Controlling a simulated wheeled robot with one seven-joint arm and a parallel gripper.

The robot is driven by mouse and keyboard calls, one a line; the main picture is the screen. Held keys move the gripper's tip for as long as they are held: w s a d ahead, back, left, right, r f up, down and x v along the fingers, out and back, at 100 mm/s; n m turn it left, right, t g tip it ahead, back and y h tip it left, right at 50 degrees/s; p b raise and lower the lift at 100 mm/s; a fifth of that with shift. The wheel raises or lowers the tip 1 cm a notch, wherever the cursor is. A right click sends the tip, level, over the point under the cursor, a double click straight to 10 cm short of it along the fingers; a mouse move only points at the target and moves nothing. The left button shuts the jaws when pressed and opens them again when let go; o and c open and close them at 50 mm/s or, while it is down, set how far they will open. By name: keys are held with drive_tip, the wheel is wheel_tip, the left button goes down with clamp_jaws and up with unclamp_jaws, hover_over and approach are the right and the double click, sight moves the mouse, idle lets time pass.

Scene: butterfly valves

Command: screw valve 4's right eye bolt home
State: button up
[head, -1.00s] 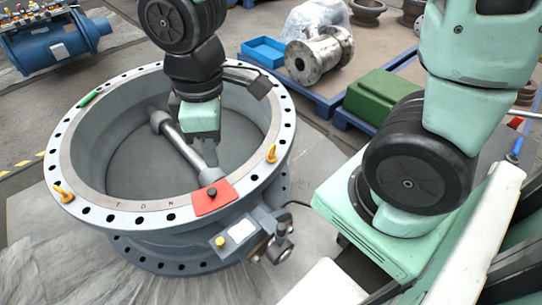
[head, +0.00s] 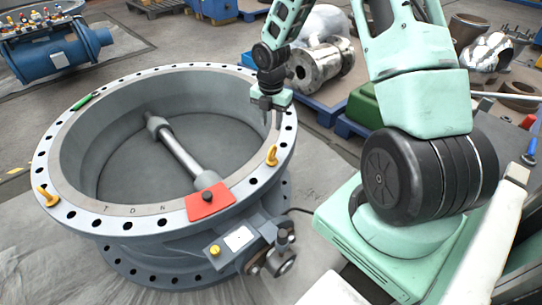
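A large grey butterfly valve (head: 190,252) stands upright on the floor, its wide flange ring facing up and the shaft and disc showing inside. I can read no number on it. The right eye bolt (head: 272,156), yellow, stands in the flange on the right side; I cannot tell how deep it sits. A second yellow eye bolt (head: 47,196) is on the left of the flange. My gripper (head: 272,123) points down above the right part of the flange, behind and above the right eye bolt and apart from it.
A red plate (head: 211,202) with a dark knob lies on the near flange. A green pen-like thing (head: 87,101) lies on the far-left rim. A blue pallet (head: 352,127) with a steel pipe piece (head: 318,68) is behind. A blue machine (head: 55,50) stands far left.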

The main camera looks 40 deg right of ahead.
sight(271, 150)
wheel_tip(271, 150, down, 15)
drive_tip(key=shift+r+b, duration=0.15)
drive_tip(key=shift+b, duration=0.85)
clamp_jaws()
